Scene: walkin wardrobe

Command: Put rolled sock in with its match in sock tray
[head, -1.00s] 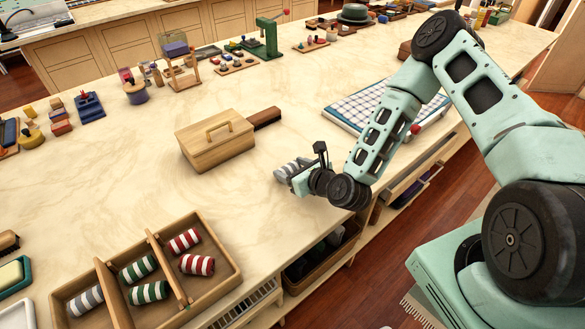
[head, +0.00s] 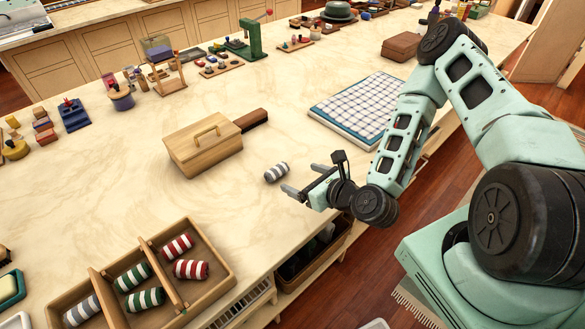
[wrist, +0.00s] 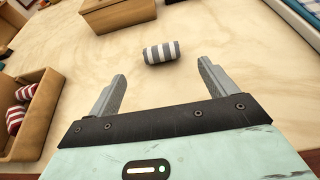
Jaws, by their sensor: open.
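A grey-and-white striped rolled sock (head: 276,172) lies on the marble counter, between the wooden lidded box and my gripper. In the wrist view the sock (wrist: 161,52) lies beyond the fingertips, roughly centred between them. My gripper (head: 307,180) is open and empty, apart from the sock. It also shows in the wrist view (wrist: 162,70). The wooden sock tray (head: 222,254) stands at the front left, with three compartments. Its left one holds a grey-striped rolled sock (head: 82,309), its middle one two green-striped socks (head: 140,288), its right one two red-striped socks (head: 184,258).
A checked cloth (head: 361,105) lies on the right of the counter. Several small items line the back. The counter between sock and tray is clear.

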